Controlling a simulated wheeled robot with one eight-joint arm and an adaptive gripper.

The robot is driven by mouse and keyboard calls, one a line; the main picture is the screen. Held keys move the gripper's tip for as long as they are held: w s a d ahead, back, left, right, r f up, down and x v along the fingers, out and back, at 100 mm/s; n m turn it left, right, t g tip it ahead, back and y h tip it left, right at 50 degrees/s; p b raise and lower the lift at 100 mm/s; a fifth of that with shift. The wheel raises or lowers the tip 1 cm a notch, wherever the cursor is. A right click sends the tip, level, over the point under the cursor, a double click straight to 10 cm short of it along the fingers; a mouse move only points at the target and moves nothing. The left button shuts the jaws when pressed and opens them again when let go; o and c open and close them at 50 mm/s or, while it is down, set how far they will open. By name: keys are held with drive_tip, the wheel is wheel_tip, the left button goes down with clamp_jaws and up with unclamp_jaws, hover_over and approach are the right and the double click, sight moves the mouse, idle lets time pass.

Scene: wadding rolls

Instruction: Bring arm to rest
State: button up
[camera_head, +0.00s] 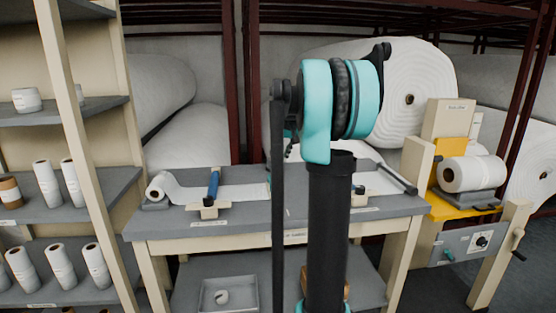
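My arm (330,205) stands upright in the middle of the head view, a black link topped by a teal and black joint (340,95). A thin black bar runs down to its left. A small dark part juts out at the joint's upper right. I cannot make out gripper fingers anywhere, nor anything held. The arm hides the middle of the workbench (240,222) behind it.
The bench carries a small wadding roll (157,188) with a strip pulled out, and a blue-handled tool (213,185). Shelves with several rolls (47,185) stand at left. A yellow and grey machine (470,212) holding a roll stands at right. Big rolls (410,80) lie behind.

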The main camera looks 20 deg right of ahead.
idle(0.3)
drive_tip(key=s+a+f, duration=0.4)
drive_tip(key=s+f, duration=0.4)
drive_tip(key=s, duration=0.4)
drive_tip(key=s+a+f+n, duration=0.1)
drive_tip(key=s+a+f, duration=0.3)
drive_tip(key=s+f, duration=0.5)
drive_tip(key=s+a+f+n+h, duration=0.1)
drive_tip(key=s+a+f, duration=0.4)
drive_tip(key=s, duration=1)
wheel_tip(320, 180, down, 4)
drive_tip(key=shift+s+r+g, duration=0.1)
drive_tip(key=shift+s+g, duration=0.05)
drive_tip(key=shift+g, duration=0.15)
drive_tip(key=shift+o, duration=0.3)
drive_tip(key=shift+a, duration=0.1)
